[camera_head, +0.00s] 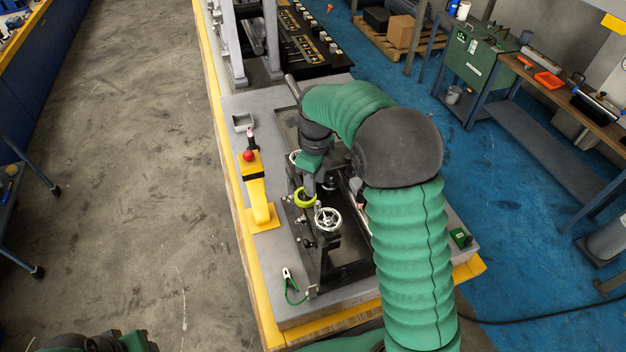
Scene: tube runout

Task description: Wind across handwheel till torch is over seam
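My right arm reaches over the bench from the lower right. Its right gripper (309,188) points down at a yellow-green ringed handwheel (304,198) on the dark fixture. The fingertips are at or very close to its rim, and I cannot tell whether they grip it. A silver spoked handwheel (328,219) sits just nearer and to the right. Another pale wheel (294,157) is partly hidden behind the gripper. The torch and seam cannot be made out, as my arm covers much of the fixture. Only part of my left arm shows at the bottom left edge.
A yellow stand with a red button (248,155) is left of the fixture on the grey bench top (262,108). A small grey tray (243,122) lies behind it. A green-cabled clamp (289,283) is at the near left. A control panel (306,38) stands at the back.

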